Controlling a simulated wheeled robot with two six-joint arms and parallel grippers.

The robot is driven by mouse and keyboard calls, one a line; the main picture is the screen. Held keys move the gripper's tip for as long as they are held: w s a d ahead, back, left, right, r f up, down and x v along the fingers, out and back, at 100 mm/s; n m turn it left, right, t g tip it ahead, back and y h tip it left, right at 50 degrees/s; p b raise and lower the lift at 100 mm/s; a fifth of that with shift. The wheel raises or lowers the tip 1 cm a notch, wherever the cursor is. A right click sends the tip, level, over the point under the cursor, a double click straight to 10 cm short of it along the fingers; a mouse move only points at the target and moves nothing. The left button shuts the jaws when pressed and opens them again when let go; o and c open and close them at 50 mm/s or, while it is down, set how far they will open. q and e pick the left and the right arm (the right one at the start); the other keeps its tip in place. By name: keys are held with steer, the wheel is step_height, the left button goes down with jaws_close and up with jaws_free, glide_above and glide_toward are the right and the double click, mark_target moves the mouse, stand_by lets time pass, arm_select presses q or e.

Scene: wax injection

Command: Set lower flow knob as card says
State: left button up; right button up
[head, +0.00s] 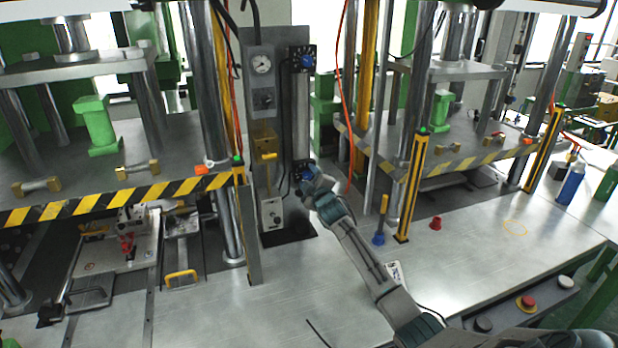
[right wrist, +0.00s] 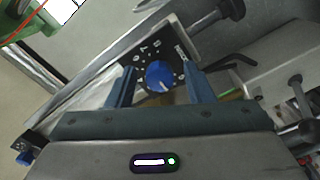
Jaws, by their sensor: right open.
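The lower flow knob (right wrist: 160,76) is blue with a pale pointer line, on a black dial plate with white marks (right wrist: 150,50). In the head view the lower dial plate (head: 297,168) is partly hidden behind my right gripper (head: 308,178). In the right wrist view the open fingers (right wrist: 160,88) stand on either side of the knob, with gaps visible; I cannot tell whether they touch it. The upper blue knob (head: 307,62) sits higher on the same post. A white card (head: 394,270) lies on the table, partly hidden by my right arm; its text is unreadable. My left gripper is not in view.
A grey panel with a gauge (head: 262,64) stands left of the post. A yellow-black guard post (head: 413,187), a blue-based yellow-handled tool (head: 380,225) and a red cap (head: 436,223) stand to the right.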

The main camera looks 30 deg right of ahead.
steer(key=shift+c, duration=0.4)
steer(key=shift+s, duration=0.1)
steer(key=c, duration=0.9)
steer(key=m+b, duration=0.2)
steer(key=shift+f+m, duration=0.15)
steer(key=shift+m, duration=0.15)
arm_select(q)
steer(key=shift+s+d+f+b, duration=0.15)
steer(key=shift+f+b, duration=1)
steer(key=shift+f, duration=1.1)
arm_select(e)
steer(key=shift+m, duration=1.5)
steer(key=o, duration=1)
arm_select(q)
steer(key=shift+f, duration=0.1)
